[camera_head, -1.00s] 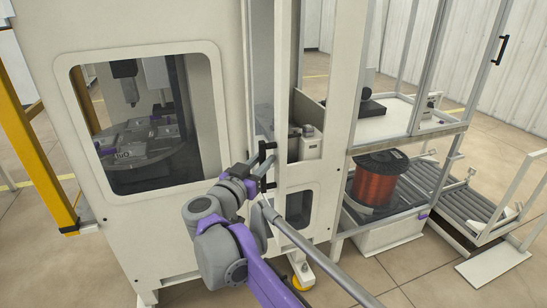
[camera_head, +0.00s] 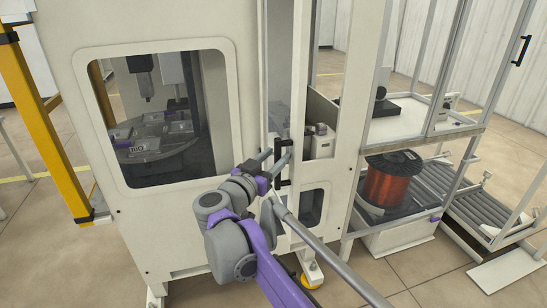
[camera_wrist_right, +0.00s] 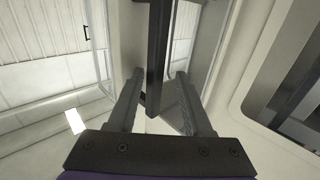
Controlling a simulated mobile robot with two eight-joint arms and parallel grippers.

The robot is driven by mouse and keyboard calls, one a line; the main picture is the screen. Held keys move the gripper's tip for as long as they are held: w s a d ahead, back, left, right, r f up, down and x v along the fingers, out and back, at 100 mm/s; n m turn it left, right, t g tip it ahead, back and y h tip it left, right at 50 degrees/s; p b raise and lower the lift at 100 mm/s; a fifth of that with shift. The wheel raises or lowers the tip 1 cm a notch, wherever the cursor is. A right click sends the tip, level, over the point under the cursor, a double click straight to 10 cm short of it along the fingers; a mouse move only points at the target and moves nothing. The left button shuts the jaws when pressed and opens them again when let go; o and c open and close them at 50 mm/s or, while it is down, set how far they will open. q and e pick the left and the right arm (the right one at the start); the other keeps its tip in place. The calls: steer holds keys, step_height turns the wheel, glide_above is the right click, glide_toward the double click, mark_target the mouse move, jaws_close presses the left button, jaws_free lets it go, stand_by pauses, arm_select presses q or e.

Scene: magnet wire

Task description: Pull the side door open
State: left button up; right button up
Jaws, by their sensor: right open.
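The side door (camera_head: 278,70) is a tall, narrow panel with a window, on the pale machine cabinet, right of the large front window. Its black vertical bar handle (camera_head: 283,172) is at the door's lower middle. My right gripper (camera_head: 274,157) is at the handle, its two fingers pointing to it. In the right wrist view the dark handle bar (camera_wrist_right: 156,45) stands between the two open fingers (camera_wrist_right: 160,80), with visible gaps on both sides. Whether the door is ajar I cannot tell. My left gripper is not in view.
Behind the cabinet's front window (camera_head: 160,115) is a round turntable. To the right, a framed enclosure holds a copper wire spool (camera_head: 392,183) beside a roller conveyor (camera_head: 455,205). A yellow post (camera_head: 50,125) stands at the left. Tiled floor is open at the lower left.

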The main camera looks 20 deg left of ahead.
steer(key=shift+s, duration=0.1)
steer(key=s+a, duration=0.1)
steer(key=s, duration=0.9)
steer(key=shift+s+a, duration=0.25)
steer(key=shift+a, duration=0.15)
steer(key=shift+w, duration=0.1)
steer(key=w+d+r+n+t+y+p, duration=0.2)
steer(key=w+d+r+n+y, duration=0.15)
steer(key=w+d+y, duration=0.35)
steer(key=s+d+f+n+g+y+p, duration=0.1)
steer(key=s+d+f+n+g+y, duration=0.1)
steer(key=s+d+n+g+y, duration=0.3)
steer(key=s+d+f+m+g+h+p, duration=0.1)
steer(key=s+d+f+m+g+h, duration=0.2)
steer(key=s+d+f, duration=0.8)
steer(key=s+d+f+m+g+h+p, duration=0.2)
steer(key=s+d+f+g+h, duration=0.3)
steer(key=s+d+f, duration=0.5)
steer(key=d+f+m+g, duration=0.1)
steer(key=d+f, duration=0.3)
steer(key=d, duration=0.3)
steer(key=shift+s+h, duration=0.4)
